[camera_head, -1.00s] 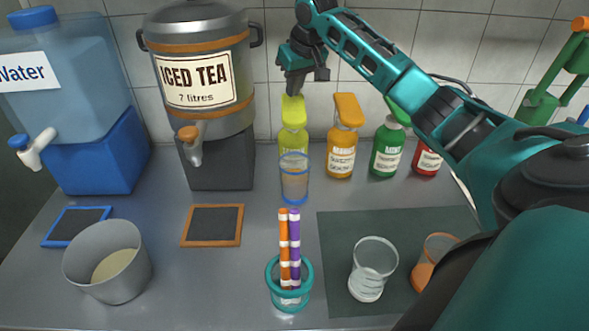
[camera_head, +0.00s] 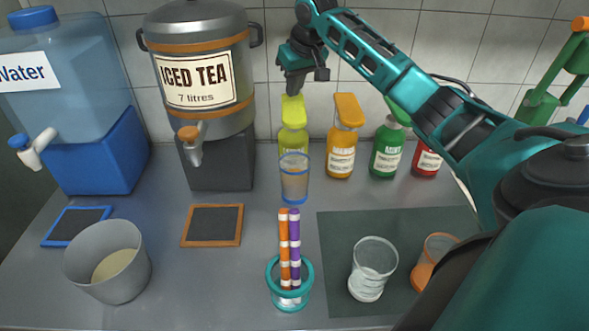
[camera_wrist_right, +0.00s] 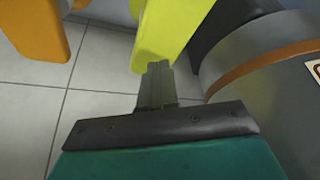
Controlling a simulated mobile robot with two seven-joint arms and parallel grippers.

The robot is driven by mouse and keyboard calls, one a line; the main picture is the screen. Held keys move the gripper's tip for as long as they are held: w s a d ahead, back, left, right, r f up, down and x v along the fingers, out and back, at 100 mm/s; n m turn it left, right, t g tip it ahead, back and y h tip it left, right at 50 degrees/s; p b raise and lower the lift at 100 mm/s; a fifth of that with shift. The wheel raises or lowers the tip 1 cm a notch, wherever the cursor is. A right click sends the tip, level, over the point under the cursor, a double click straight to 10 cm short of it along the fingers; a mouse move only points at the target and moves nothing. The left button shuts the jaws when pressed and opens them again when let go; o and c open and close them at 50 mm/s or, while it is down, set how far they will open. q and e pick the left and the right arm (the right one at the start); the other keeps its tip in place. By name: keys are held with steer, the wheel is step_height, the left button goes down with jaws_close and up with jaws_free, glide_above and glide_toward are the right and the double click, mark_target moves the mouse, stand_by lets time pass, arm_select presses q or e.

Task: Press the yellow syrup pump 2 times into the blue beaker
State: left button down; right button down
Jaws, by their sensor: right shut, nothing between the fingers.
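The yellow syrup pump (camera_head: 293,138) stands at the back against the tiled wall, its yellow-green head on top. The blue-rimmed beaker (camera_head: 294,181) stands right in front of it, with brownish content showing through the clear wall. My right gripper (camera_head: 291,94) is shut and empty, pointing down just over the pump head. In the right wrist view my shut fingers (camera_wrist_right: 157,72) overlap the edge of the yellow pump head (camera_wrist_right: 165,35); I cannot tell whether they touch it. My left gripper is not in view.
An orange pump bottle (camera_head: 341,145), a green one (camera_head: 387,150) and a red one (camera_head: 428,160) stand to the right. The iced tea urn (camera_head: 205,115) is close on the left. A stirrer holder (camera_head: 289,296) and a glass (camera_head: 372,270) are in front.

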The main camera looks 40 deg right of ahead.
mark_target(294, 103)
steer(key=shift+f, duration=0.15)
steer(key=shift+f, duration=2)
steer(key=shift+r+p, duration=0.3)
steer(key=shift+r, duration=1.8)
steer(key=shift+f, duration=0.1)
steer(key=shift+f, duration=2.05)
steer(key=shift+r, duration=2.15)
